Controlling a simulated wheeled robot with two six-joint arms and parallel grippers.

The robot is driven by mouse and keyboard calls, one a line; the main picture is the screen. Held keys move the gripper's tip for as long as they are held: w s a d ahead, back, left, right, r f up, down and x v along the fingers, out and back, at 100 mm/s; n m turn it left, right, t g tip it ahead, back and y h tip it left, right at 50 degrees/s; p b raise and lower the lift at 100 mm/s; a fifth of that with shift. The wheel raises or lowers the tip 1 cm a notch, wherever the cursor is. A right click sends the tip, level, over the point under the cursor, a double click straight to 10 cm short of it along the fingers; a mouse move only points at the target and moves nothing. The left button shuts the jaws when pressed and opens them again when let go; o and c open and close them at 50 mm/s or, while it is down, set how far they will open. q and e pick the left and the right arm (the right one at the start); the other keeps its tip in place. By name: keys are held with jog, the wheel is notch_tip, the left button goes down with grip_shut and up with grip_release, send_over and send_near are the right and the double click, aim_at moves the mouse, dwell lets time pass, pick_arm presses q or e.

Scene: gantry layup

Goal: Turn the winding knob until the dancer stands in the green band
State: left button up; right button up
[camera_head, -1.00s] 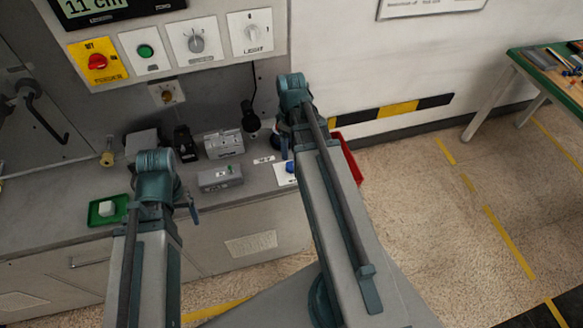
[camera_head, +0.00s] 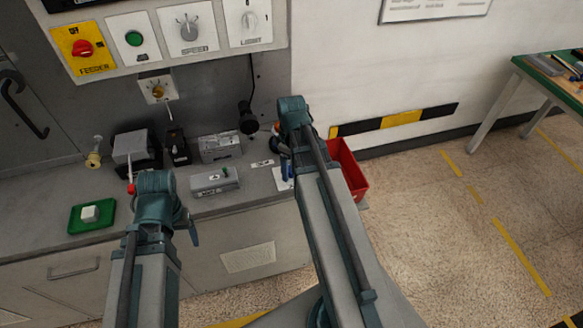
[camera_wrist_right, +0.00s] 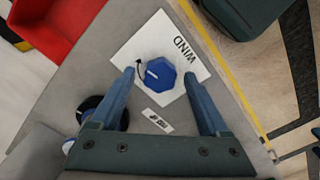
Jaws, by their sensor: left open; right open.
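The blue winding knob (camera_wrist_right: 158,74) has a white pointer line and sits on a white plate (camera_wrist_right: 137,49) marked WIND in the right wrist view. My right gripper (camera_wrist_right: 158,84) is open, with a finger on each side of the knob; whether they touch it I cannot tell. In the head view my right wrist (camera_head: 294,110) hides most of the knob's plate (camera_head: 283,182). My left gripper (camera_head: 155,190) is over the bench front, its fingers largely hidden behind the wrist. I cannot make out the dancer or the green band.
A panel with a red feeder switch (camera_head: 83,48), green button (camera_head: 134,39) and speed dial (camera_head: 189,30) is above the bench. A green tray (camera_head: 75,217) holds a white block. A grey box (camera_head: 215,181) lies between my arms. A red bin (camera_head: 347,168) stands right of the bench.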

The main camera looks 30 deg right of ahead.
grip_shut()
jog(key=shift+m, duration=0.3)
jog(key=m, duration=0.3)
jog(key=shift+m, duration=2.2)
grip_release()
